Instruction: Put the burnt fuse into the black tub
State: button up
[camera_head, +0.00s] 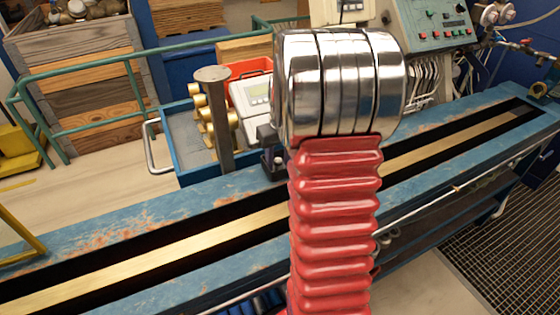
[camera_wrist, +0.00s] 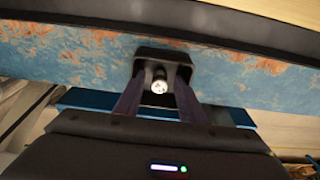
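A small black tub (camera_wrist: 165,54) stands on the blue bench's edge in the wrist view. In the head view the black tub (camera_head: 270,173) shows just left of my red arm. A fuse with a pale, shiny round end (camera_wrist: 160,86) shows within the tub's outline; its lower part is hidden. My gripper (camera_wrist: 161,80) is at the tub, with one dark finger on each side of the fuse. Gaps show between the fuse and both fingers, so the gripper looks open. In the head view my arm hides most of the gripper.
The blue bench (camera_head: 130,232) has a long brass-coloured rail (camera_head: 190,246). A blue tray (camera_head: 185,172) with brass parts, a grey post (camera_head: 217,120) and a white meter (camera_head: 255,95) stand behind the tub. A control panel (camera_head: 430,25) stands at the back right.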

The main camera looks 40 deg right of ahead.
notch_tip(320, 180, up, 12)
jog(key=s, duration=0.1)
jog(key=shift+s+a+f, duration=0.25)
jog(key=shift+s, duration=0.05)
dwell(0.7)
jog(key=s+a+n+t, duration=0.1)
jog(key=s+a, duration=0.4)
jog(key=a, duration=0.5)
jog(key=s+a+r+n+t, duration=0.1)
jog(key=s+a, duration=0.3)
jog(key=a, duration=0.6)
jog(key=s+a+r+n+t, duration=0.1)
jog(key=s+a, duration=0.4)
jog(key=a, duration=0.5)
jog(key=shift+s+a+t, duration=0.3)
jog(key=shift+a+t, duration=0.05)
jog(key=shift+t, duration=0.05)
jog(key=shift+r, duration=0.1)
